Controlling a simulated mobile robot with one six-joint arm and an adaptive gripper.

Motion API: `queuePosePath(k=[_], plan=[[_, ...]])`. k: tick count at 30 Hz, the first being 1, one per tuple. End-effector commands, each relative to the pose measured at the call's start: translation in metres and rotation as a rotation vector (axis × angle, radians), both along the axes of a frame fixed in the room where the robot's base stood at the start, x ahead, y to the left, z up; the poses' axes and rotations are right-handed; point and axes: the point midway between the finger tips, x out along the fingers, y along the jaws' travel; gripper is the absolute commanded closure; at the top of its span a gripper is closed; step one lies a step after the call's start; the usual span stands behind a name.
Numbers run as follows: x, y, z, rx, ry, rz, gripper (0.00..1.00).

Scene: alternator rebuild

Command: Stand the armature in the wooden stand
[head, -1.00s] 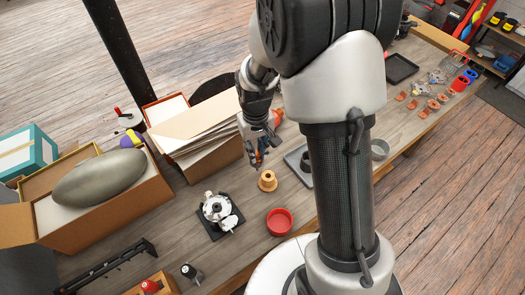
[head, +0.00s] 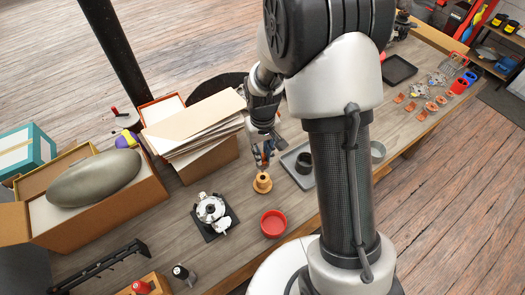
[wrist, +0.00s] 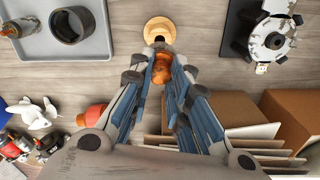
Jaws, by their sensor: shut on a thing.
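The armature (wrist: 162,68), with a copper-orange body, is held between the blue-padded fingertips of my gripper (wrist: 161,75) in the wrist view. The wooden stand (head: 262,183) is a small, round, light-wood piece on the bench. In the wrist view the stand (wrist: 160,24) is just beyond the fingertips, with a dark opening at its middle. In the head view my gripper (head: 263,162) points down close above the stand. The armature's lower end is hard to make out, and I cannot tell whether it touches the stand.
A silver housing (head: 210,208) on a black base stands left of the stand. A red bowl (head: 273,223) is in front. A grey tray (head: 291,158) with a dark ring lies to the right. A box of cardboard sheets (head: 205,155) is behind left.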

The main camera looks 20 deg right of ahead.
Motion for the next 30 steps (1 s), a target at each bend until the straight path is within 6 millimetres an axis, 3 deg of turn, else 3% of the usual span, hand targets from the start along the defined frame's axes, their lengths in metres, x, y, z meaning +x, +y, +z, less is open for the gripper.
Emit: queuePosePath(k=[16,30], plan=[[0.0,0.0,-0.016,0.0,-0.001,0.0,1.0],[0.0,0.0,-0.018,0.0,-0.002,0.0,1.0]])
